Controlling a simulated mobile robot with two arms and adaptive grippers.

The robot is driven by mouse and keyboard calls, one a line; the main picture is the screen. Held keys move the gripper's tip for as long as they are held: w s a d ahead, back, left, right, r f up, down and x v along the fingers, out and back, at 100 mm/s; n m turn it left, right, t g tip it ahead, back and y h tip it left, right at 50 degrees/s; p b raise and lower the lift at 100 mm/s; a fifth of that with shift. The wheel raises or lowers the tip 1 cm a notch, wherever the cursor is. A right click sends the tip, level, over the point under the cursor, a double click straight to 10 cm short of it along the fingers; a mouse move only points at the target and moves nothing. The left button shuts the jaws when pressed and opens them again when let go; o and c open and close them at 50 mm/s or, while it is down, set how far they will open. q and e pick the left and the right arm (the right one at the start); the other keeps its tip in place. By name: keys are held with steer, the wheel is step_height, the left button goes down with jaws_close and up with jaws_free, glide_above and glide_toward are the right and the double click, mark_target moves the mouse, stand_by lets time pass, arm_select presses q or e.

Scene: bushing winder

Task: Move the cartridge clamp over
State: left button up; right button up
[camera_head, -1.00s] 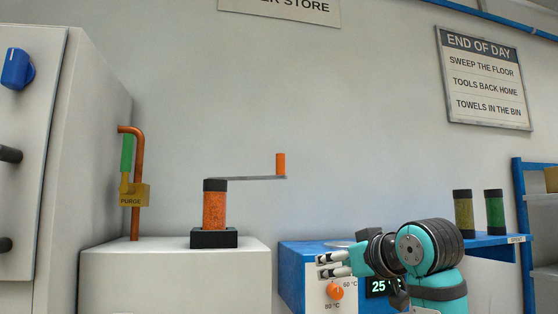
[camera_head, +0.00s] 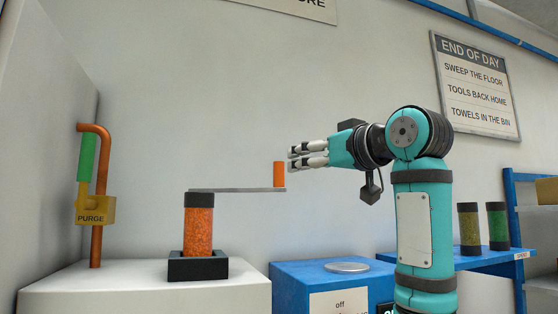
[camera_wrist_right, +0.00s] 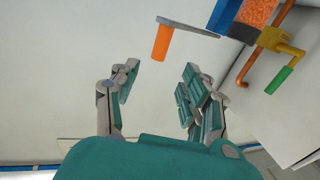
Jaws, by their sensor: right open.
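The cartridge clamp is a flat grey arm (camera_head: 235,190) with an upright orange handle (camera_head: 279,174) at its right end. It lies over the top of an orange cartridge (camera_head: 198,230) that stands in a black holder (camera_head: 198,267). My right gripper (camera_head: 291,158) is just right of the handle, at about its height, with its fingers pointing left. In the right wrist view the gripper (camera_wrist_right: 158,92) is open and empty, and the orange handle (camera_wrist_right: 161,43) is ahead of the fingertips, apart from them. My left gripper is not in view.
A copper pipe with a yellow PURGE tag (camera_head: 95,211) and green handle (camera_head: 87,157) stands at the left. A blue heater box (camera_head: 310,275) with a round plate is below my right arm. Two cartridges (camera_head: 483,226) stand on a blue shelf at the right.

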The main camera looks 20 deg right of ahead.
mark_target(282, 167)
steer(key=p+x, duration=0.1)
steer(key=x, duration=0.4)
steer(key=p+x, duration=0.2)
steer(key=x, duration=0.1)
steer(key=shift+p+x, duration=0.35)
steer(key=shift+x, duration=0.6)
steer(key=shift+w+a+f, duration=0.15)
steer(key=shift+w, duration=0.4)
steer(key=shift+s, duration=0.1)
steer(key=c, duration=0.4)
jaws_close()
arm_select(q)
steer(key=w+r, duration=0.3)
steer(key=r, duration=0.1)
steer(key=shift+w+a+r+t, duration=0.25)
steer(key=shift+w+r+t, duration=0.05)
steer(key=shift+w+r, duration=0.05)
arm_select(e)
steer(key=shift+a, duration=0.2)
